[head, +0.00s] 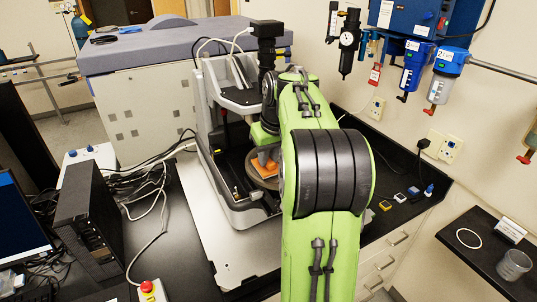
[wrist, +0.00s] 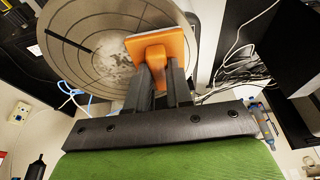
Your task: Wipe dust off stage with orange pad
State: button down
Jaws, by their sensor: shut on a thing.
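The orange pad (head: 264,165) is over the round stage (head: 266,183) of the profiler in the head view, partly hidden by my green arm. In the wrist view the orange pad (wrist: 160,50) is held between the two dark fingers of my gripper (wrist: 163,75), which is shut on its handle. The pad's pale underside faces the stage (wrist: 70,15); I cannot tell if it touches. A whitish patch of dust (wrist: 115,65) shows on the stage just left of the pad. The stage has ring lines and dark slots.
The profiler frame (head: 207,130) surrounds the stage, with a camera column (head: 266,50) rising behind it. Cables (head: 150,185) and a black computer (head: 88,220) are on the left. Small items (head: 400,197) lie on the bench at right. A red button (head: 147,287) is at the front.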

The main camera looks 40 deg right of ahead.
jog(key=shift+f, duration=0.3)
